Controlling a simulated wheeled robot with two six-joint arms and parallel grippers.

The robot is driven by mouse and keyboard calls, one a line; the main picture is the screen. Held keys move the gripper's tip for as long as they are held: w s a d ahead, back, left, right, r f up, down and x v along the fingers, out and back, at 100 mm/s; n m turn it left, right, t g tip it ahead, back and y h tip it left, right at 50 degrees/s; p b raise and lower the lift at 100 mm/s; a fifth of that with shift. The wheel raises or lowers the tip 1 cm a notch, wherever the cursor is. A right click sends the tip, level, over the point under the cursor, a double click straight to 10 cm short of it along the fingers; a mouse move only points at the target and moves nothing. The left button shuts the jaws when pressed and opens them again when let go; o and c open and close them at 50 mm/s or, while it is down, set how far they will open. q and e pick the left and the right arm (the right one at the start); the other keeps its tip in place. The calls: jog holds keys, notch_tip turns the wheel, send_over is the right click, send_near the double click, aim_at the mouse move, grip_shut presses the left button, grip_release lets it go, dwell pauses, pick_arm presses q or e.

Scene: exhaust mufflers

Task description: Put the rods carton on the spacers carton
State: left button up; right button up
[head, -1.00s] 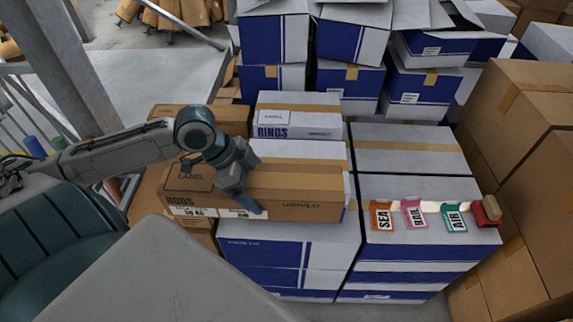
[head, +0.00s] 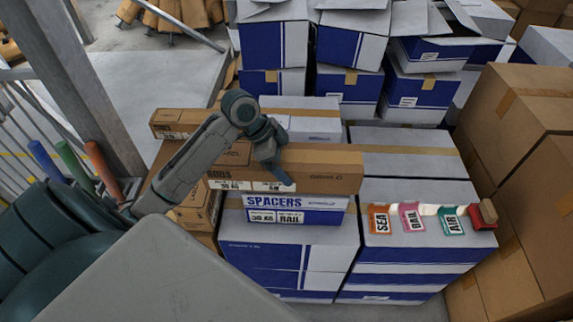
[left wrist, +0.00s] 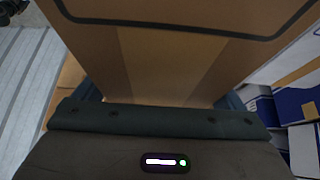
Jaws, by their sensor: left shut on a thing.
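The rods carton (head: 330,172) is a long brown box with RODS printed on its front. My left gripper (head: 276,166) is shut on it, near the middle of its length. The spacers carton (head: 320,217) is white and blue, with SPACERS on its front, and lies on a stack of white and blue boxes. The rods carton is over it and hides its top; I cannot tell whether they touch. The rods carton sticks out past the spacers carton to the left. In the left wrist view, the brown face of the rods carton (left wrist: 175,55) fills the upper middle.
A white carton (head: 312,129) stands behind the rods carton. Another long brown carton (head: 178,124) lies to the left. Orange, pink and green tags (head: 411,217) and a red block (head: 482,219) lie on the right stack. Tall brown boxes (head: 525,130) stand far right.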

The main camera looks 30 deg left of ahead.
pick_arm(q)
jog(key=shift+w, duration=0.35)
notch_tip(320, 180, down, 3)
jog(key=shift+s+r+p, duration=0.1)
jog(key=shift+r+p, duration=0.1)
jog(key=shift+p, duration=0.5)
jog(key=shift+f, duration=0.35)
jog(key=shift+f, duration=0.2)
